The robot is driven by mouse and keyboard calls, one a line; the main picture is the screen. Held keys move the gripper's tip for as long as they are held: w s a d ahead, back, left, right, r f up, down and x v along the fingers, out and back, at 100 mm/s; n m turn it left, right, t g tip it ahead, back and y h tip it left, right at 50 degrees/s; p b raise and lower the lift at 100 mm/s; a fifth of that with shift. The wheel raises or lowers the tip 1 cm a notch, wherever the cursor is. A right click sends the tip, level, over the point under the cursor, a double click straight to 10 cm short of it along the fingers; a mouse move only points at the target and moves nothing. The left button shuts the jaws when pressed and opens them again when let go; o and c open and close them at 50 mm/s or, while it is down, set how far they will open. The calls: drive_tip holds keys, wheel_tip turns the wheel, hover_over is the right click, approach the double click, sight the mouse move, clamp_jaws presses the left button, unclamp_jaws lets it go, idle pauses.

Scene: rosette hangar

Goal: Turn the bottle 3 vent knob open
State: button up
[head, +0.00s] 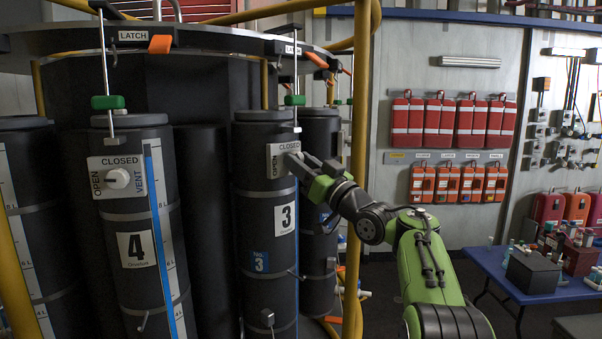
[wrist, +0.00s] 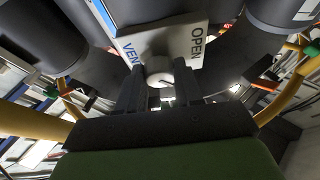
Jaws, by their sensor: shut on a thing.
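Bottle 3 (head: 262,222) is a dark upright cylinder with a white 3 label. Its vent plate (head: 276,163) near the top is marked CLOSED above and OPEN on the left. My gripper (head: 297,160) reaches it from the right and hides the knob in the head view. In the wrist view, the round pale vent knob (wrist: 159,72) sits between the two dark fingers of my gripper (wrist: 159,88), which is shut on it. The plate (wrist: 195,38) shows VENT and OPEN there. The direction of the knob's pointer cannot be told.
Bottle 4 (head: 137,245), with its own white knob (head: 118,179), stands to the left. A yellow post (head: 358,130) rises close behind my arm. A blue table (head: 490,262) with boxes is at the right. Red packs (head: 440,122) hang on the back wall.

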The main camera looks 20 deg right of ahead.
drive_tip(key=n+g+y+p, duration=0.1)
drive_tip(key=n, duration=0.1)
drive_tip(key=n+y+p, duration=0.1)
drive_tip(key=n, duration=0.2)
drive_tip(key=n+g+y+p, duration=0.1)
drive_tip(key=n+p, duration=0.1)
drive_tip(key=n, duration=0.1)
drive_tip(key=shift+w+d+r+g+y, duration=0.1)
drive_tip(key=shift+d+r+g+y, duration=0.1)
drive_tip(key=shift+r+g+y, duration=0.1)
drive_tip(key=n+g+y+p, duration=0.1)
drive_tip(key=n+p, duration=0.2)
drive_tip(key=n, duration=0.1)
drive_tip(key=shift+g, duration=0.3)
drive_tip(key=shift+f+n+g+p, duration=0.1)
drive_tip(key=shift+n+g+p, duration=0.3)
drive_tip(key=shift+n+p, duration=0.65)
drive_tip(key=o, duration=1)
drive_tip(key=shift+o, duration=0.2)
drive_tip(key=shift+f, duration=0.1)
